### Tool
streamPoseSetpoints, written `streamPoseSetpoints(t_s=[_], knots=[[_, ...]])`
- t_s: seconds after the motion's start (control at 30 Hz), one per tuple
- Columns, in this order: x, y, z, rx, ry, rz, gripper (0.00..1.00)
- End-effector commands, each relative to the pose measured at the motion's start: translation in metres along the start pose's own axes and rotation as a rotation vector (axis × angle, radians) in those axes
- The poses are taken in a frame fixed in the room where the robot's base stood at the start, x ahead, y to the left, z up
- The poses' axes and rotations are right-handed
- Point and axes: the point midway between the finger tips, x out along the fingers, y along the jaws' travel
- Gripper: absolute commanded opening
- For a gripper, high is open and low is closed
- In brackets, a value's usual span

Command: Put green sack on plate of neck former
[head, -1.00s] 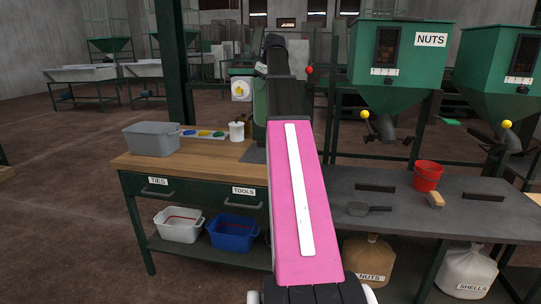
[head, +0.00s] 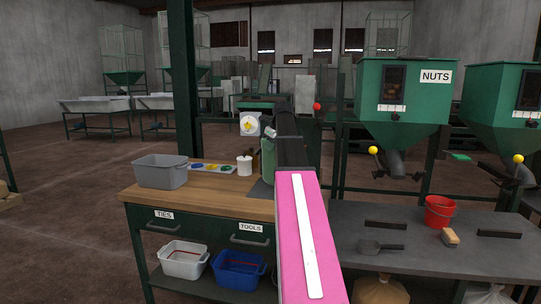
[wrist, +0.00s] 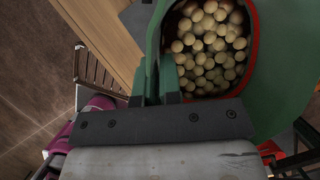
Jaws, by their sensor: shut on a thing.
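The green sack (head: 268,160) shows as a narrow strip left of my arm in the head view, above or on a dark plate (head: 261,189) at the bench's right end. My arm hides most of it. In the wrist view the sack (wrist: 283,85) is open at the top, with a red-edged mouth and many round pale nuts (wrist: 207,45) inside. My gripper (wrist: 166,72) is shut on the sack's near-left rim. I cannot tell whether the sack's base touches the plate. I cannot clearly make out the neck former.
A grey bin (head: 160,172), a tray of coloured pieces (head: 208,168) and a white tub (head: 244,165) stand on the wooden bench (head: 200,193). A grey table (head: 430,252) at right holds a red bucket (head: 439,211), scoop (head: 380,246) and brush (head: 450,237). Green hoppers (head: 403,95) overhang it.

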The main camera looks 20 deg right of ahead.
Motion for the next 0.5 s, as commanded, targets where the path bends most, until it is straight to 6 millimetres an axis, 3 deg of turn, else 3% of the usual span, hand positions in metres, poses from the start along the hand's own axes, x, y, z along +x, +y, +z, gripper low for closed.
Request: streamPoseSetpoints(t_s=[0.27,0.5], knots=[[0.028,0.001,-0.012,-0.001,-0.001,-0.001,0.0],[0.03,0.0,-0.012,-0.002,-0.002,-0.002,0.0]])
